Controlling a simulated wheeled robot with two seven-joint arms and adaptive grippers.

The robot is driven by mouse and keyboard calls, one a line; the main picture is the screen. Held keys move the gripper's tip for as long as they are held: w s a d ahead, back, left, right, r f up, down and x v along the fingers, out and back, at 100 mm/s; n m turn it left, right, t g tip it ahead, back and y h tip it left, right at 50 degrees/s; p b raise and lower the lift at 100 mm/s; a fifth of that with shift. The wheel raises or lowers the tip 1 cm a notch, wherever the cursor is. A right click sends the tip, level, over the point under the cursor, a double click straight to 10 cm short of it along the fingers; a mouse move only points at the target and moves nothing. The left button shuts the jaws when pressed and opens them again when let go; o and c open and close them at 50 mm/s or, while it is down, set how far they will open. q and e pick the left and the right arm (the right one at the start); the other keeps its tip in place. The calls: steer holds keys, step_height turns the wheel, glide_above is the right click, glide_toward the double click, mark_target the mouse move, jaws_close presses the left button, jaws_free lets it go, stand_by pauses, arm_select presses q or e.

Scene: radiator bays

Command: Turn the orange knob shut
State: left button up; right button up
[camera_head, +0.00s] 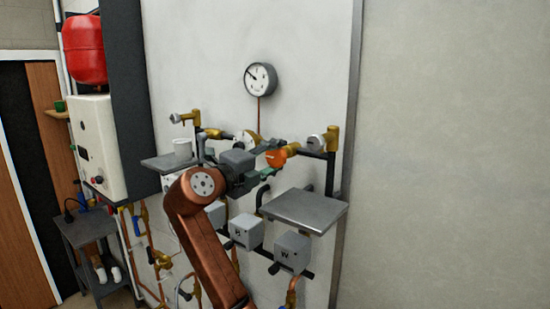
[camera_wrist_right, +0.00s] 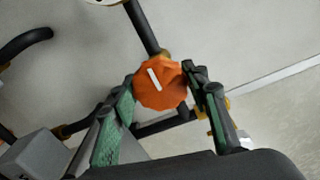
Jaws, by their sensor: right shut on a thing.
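The orange knob (camera_head: 276,158) is on the pipework of the white wall panel, below a round gauge. It also shows in the right wrist view (camera_wrist_right: 160,84), faceted, with a white line tilted from upper left to lower right. My right gripper (camera_head: 268,158) reaches it from the left in the head view. In the right wrist view its two green-padded fingers (camera_wrist_right: 158,92) stand on either side of the knob and are shut on it. The knob's far side is hidden. My left gripper is not in view.
A round gauge (camera_head: 260,79) hangs above the knob. Grey boxes (camera_head: 292,252) and pipes sit below. The wall at right is bare.

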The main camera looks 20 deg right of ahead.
steer(key=shift+f, duration=0.2)
steer(key=o, duration=1.2)
steer(key=shift+r, duration=0.15)
steer(key=shift+c, duration=0.2)
steer(key=v, duration=1.2)
steer(key=shift+a, duration=0.1)
